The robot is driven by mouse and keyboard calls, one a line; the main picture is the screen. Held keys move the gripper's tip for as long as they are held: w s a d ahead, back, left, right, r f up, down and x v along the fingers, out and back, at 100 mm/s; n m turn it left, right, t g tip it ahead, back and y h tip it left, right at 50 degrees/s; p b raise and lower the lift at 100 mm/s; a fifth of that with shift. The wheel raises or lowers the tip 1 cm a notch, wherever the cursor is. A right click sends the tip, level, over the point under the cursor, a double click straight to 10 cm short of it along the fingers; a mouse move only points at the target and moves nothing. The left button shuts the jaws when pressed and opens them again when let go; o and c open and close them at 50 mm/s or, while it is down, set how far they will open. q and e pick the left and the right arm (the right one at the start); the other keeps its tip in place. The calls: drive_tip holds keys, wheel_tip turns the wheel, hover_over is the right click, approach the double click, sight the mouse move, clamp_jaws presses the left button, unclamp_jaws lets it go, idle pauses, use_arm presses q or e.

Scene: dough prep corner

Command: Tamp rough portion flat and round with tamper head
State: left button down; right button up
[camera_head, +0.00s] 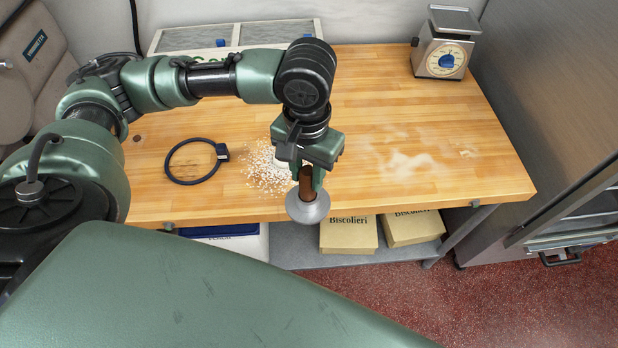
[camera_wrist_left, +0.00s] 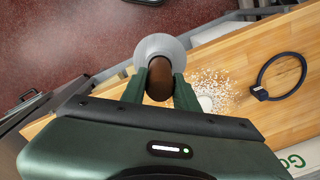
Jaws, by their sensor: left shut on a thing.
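The tamper has a brown handle (camera_head: 306,183) and a round grey metal head (camera_head: 310,210). My left gripper (camera_head: 307,178) is shut on the handle, with the head pointing down. In the head view the tamper overlaps the table's front edge; in the left wrist view its head (camera_wrist_left: 163,46) shows against the floor and shelf side. A pale rounded lump, probably the rough portion (camera_wrist_left: 206,103), lies on the table beside the gripper, partly hidden by a finger. White crumbs (camera_head: 266,172) are scattered around it. In the head view the gripper hides most of the lump. My right gripper is out of view.
A black ring with a clip (camera_head: 172,165) lies left of the crumbs. A dial scale (camera_head: 444,50) stands at the back right, a divided tray (camera_head: 237,34) at the back. Flour dust (camera_head: 405,160) marks the otherwise clear right side. Boxes (camera_head: 348,236) sit below.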

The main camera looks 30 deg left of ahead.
use_arm(q)
drive_tip(key=shift+r, duration=0.3)
